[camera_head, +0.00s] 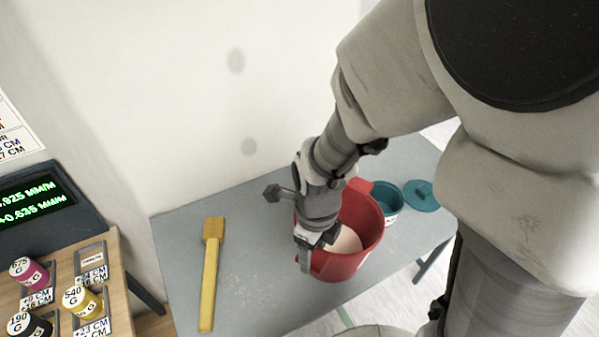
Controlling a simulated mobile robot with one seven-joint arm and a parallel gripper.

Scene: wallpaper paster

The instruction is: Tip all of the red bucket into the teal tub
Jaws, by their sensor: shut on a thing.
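The red bucket (369,222) stands on the grey table and looks upright, with a pale content (347,241) inside. My gripper (312,258) is at the bucket's left front side, pointing down, and is shut on the bucket's wall. The fingertips are small and partly hidden by the wrist. The teal tub (389,198) stands behind and to the right of the bucket, partly hidden by it. A round teal lid (422,196) lies flat on the table to the right of the tub.
A long yellow brush (210,275) lies on the left part of the grey table (262,285). A white wall (200,110) rises behind. My arm covers the right side.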

